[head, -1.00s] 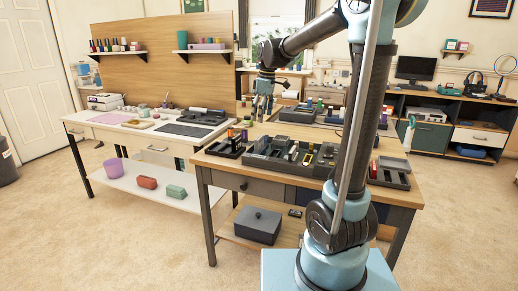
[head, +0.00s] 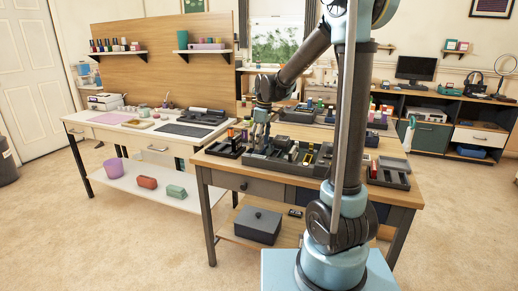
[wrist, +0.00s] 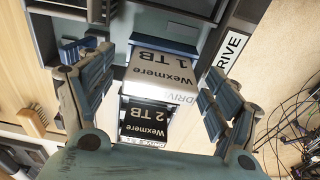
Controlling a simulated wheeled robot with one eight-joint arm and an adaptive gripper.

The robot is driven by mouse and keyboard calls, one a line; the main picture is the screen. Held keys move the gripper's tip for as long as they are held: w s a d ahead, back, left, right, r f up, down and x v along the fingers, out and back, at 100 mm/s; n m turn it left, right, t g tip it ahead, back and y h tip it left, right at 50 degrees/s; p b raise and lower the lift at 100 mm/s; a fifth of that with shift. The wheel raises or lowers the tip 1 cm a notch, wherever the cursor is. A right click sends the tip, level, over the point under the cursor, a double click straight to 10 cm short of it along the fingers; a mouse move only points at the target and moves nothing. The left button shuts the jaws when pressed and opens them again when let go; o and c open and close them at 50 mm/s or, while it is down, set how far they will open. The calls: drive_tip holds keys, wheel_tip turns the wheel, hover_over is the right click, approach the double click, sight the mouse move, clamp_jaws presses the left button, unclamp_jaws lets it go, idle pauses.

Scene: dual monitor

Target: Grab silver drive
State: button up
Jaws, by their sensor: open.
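In the wrist view, a silver drive (wrist: 160,68) lettered "Wexmere 1 TB" stands upside down in the picture between the fingers of my gripper (wrist: 158,62). My gripper is open, one finger to each side of the drive, with a gap showing; I cannot tell whether either finger touches it. A darker drive (wrist: 143,120) lettered "Wexmere 2 TB" is just below it in the picture. In the head view my gripper (head: 261,138) is low over the left end of the dark grey organizer tray (head: 275,164) on the wooden table. The drive is too small to make out there.
A "DRIVE" label (wrist: 231,51) is on the tray's edge, right of the fingers. A brush (wrist: 33,121) lies to the left. Small bins (head: 226,150) stand left of the tray, and another tray (head: 389,174) stands right. A white desk (head: 140,132) is to the left.

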drive_tip(key=shift+f, duration=0.5)
drive_tip(key=c, duration=1.2)
drive_tip(key=shift+c, duration=0.2)
